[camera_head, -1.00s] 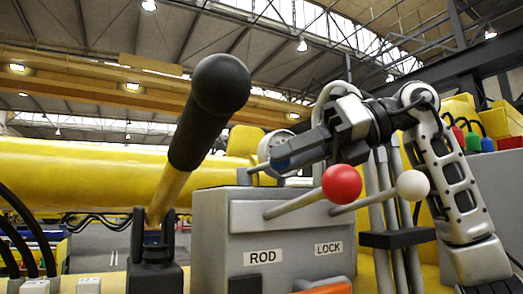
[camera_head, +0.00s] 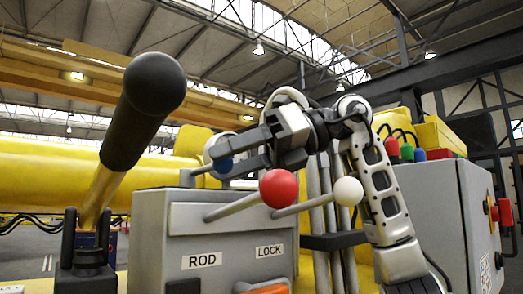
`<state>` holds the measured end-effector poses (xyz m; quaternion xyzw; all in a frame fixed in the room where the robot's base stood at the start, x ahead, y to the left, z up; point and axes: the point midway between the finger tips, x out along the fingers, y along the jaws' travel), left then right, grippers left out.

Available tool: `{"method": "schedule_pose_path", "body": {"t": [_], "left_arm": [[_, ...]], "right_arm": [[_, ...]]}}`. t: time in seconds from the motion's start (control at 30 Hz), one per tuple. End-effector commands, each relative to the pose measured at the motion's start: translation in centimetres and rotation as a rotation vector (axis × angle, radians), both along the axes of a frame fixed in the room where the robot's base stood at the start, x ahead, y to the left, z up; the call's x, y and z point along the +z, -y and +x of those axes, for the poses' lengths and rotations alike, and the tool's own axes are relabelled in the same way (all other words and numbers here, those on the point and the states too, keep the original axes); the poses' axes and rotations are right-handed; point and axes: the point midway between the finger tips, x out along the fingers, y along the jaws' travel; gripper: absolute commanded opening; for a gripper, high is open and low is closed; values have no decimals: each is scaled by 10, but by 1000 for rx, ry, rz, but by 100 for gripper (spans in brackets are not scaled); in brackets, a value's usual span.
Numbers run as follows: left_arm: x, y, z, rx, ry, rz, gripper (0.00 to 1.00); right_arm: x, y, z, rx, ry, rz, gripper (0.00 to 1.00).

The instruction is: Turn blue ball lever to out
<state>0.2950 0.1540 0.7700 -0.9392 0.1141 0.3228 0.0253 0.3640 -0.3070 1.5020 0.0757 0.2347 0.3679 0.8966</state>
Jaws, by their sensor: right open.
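My left gripper is not in view.
A red ball lever (camera_head: 278,188) and a white ball lever (camera_head: 348,191) stick out close in front of my right gripper. The grey box (camera_head: 160,222) carries ROD and LOCK labels. A large black-knobbed lever (camera_head: 140,115) rises at the left. A grey cabinet (camera_head: 440,215) stands at the right.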

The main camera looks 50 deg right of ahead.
Motion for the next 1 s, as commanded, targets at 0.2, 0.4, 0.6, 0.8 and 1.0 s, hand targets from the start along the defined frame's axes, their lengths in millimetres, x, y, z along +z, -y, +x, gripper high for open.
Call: {"method": "schedule_pose_path", "body": {"t": [0.2, 0.4, 0.6, 0.8, 1.0], "left_arm": [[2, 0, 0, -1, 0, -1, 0], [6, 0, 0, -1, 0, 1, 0], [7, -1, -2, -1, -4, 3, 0], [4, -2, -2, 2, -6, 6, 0], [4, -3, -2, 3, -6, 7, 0]], "right_arm": [[7, 11, -9, -3, 2, 4, 53], [25, 42, -37, -1, 5, 5, 53], [43, 76, -69, 2, 4, 4, 53], [53, 98, -88, 1, 1, -5, 53], [57, 106, -96, 3, 1, -3, 53]]}}
